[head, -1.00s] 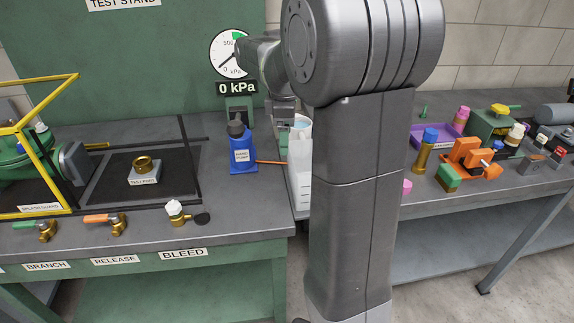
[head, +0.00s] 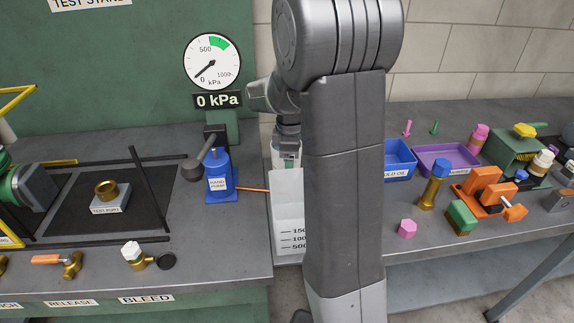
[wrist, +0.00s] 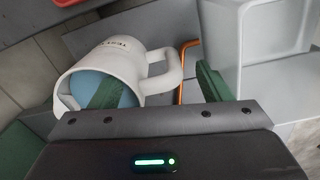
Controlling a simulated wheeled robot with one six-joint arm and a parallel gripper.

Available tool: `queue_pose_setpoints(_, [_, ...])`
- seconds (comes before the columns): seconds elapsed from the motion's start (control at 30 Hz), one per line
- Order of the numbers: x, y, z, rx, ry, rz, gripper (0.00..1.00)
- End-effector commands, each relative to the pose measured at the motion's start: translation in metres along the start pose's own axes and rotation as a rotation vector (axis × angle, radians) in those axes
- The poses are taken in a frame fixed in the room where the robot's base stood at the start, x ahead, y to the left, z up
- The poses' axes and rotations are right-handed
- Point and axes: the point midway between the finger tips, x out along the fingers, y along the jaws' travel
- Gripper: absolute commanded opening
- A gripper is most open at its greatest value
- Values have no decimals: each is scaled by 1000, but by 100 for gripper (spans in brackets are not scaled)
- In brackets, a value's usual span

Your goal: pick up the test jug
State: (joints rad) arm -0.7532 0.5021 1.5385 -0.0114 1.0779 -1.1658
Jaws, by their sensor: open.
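The test jug (wrist: 132,62) is a white jug with a handle on its right side and blue inside its mouth. It shows large in the wrist view, with part of its label readable. In the head view it is mostly hidden behind my arm and the graduated container. My gripper (wrist: 160,88) is open, with green finger pads. In the wrist view the left finger overlaps the jug's mouth and the right finger lies to the right of the handle. I cannot tell whether either finger touches the jug.
A pale graduated container (head: 287,212) stands in front of the jug area. A blue hand pump (head: 219,178) with an orange rod is to its left. Blue (head: 398,160) and purple (head: 440,160) trays and an orange vise (head: 485,190) are on the right bench.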

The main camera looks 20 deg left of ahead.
Motion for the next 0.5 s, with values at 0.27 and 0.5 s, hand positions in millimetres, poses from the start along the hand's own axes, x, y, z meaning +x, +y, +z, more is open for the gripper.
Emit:
queue_pose_setpoints(0.27, [24,0,0,0,0,0,71])
queue_pose_setpoints(0.5, [23,0,0,0,0,0,57])
